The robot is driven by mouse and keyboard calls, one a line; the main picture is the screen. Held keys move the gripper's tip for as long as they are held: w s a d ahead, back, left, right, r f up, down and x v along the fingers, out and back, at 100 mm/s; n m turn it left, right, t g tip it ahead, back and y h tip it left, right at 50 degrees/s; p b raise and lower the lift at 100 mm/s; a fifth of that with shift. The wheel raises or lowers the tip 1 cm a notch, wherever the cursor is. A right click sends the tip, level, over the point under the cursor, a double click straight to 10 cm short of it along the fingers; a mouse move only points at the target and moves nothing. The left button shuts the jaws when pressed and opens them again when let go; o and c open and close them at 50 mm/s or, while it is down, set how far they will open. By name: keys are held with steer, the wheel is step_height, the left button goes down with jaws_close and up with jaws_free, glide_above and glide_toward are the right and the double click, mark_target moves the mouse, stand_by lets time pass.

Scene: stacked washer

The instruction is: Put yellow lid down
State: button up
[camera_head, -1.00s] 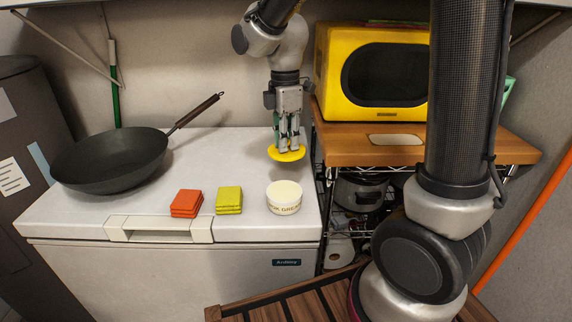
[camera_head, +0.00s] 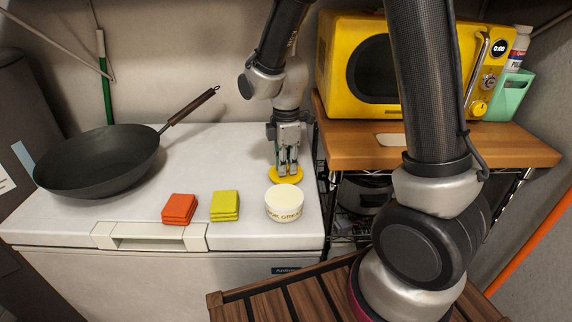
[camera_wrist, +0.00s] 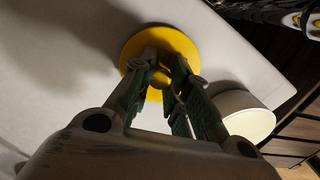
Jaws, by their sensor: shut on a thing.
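The yellow lid (camera_head: 285,179) is a flat round disc with a small knob, at the right part of the white chest freezer's top (camera_head: 225,150). My gripper (camera_head: 287,172) points down and is shut on the lid's knob. The wrist view also shows the yellow lid (camera_wrist: 187,45), with my fingers (camera_wrist: 163,78) closed around the knob. The lid is level and at or just above the freezer top; I cannot tell whether it touches. A white round tub (camera_head: 285,204) with lettering stands just in front of the lid, and it shows in the wrist view (camera_wrist: 245,115).
A black frying pan (camera_head: 98,165) lies at the left. Orange cloths (camera_head: 179,208) and yellow-green cloths (camera_head: 225,205) lie near the front edge. A wooden shelf (camera_head: 440,148) with a yellow microwave (camera_head: 365,65) stands at the right. The freezer top between pan and lid is clear.

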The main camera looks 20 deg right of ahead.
steer(key=shift+f, duration=0.2)
steer(key=o, duration=0.9)
steer(key=shift+c, duration=0.2)
step_height(320, 180, up, 12)
steer(key=shift+r, duration=0.15)
